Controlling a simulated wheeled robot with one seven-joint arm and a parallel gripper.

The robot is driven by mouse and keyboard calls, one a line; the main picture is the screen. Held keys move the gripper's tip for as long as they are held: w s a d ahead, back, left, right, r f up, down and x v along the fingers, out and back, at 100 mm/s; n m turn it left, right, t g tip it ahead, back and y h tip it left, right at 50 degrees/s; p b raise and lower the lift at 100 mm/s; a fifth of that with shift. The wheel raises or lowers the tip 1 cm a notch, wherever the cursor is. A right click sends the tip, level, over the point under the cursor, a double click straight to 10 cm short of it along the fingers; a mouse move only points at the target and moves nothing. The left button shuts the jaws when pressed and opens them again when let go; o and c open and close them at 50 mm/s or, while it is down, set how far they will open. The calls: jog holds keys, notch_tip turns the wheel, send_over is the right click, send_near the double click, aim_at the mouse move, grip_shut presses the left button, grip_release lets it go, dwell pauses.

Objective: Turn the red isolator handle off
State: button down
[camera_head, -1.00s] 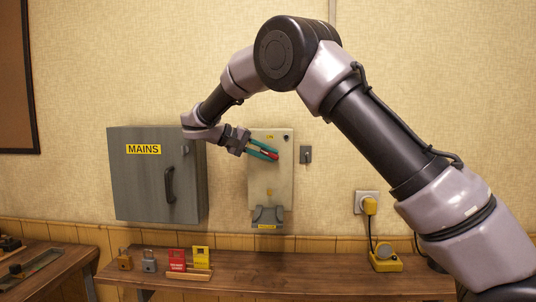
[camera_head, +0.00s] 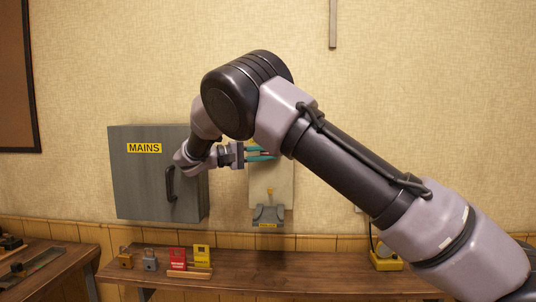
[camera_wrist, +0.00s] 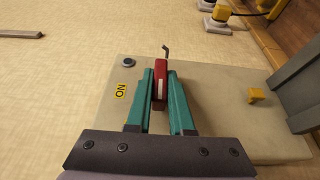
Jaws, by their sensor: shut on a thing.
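The red isolator handle (camera_wrist: 160,83) stands between the teal fingers of my gripper (camera_wrist: 160,76) in the wrist view, and the gripper is shut on it. The handle is on a pale isolator panel (camera_head: 284,190) on the wall. A yellow ON label (camera_wrist: 120,90) lies left of the fingers in the wrist view. In the head view my gripper (camera_head: 261,154) reaches across the panel's upper part with its fingers roughly level. My arm hides the panel's upper right there, and the handle is mostly covered by the fingers. No OFF label can be read.
A grey MAINS cabinet (camera_head: 150,185) hangs left of the panel. A grey holder (camera_head: 268,215) sits at the panel's foot, and a yellow piece (camera_wrist: 257,95) sticks out from the panel. Padlocks and red and yellow tags (camera_head: 202,255) stand on the wooden bench (camera_head: 320,272) below.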

jog(key=c, duration=0.8)
grip_release()
jog(key=v, duration=1)
jog(key=shift+a, duration=0.4)
jog(key=shift+s, duration=0.1)
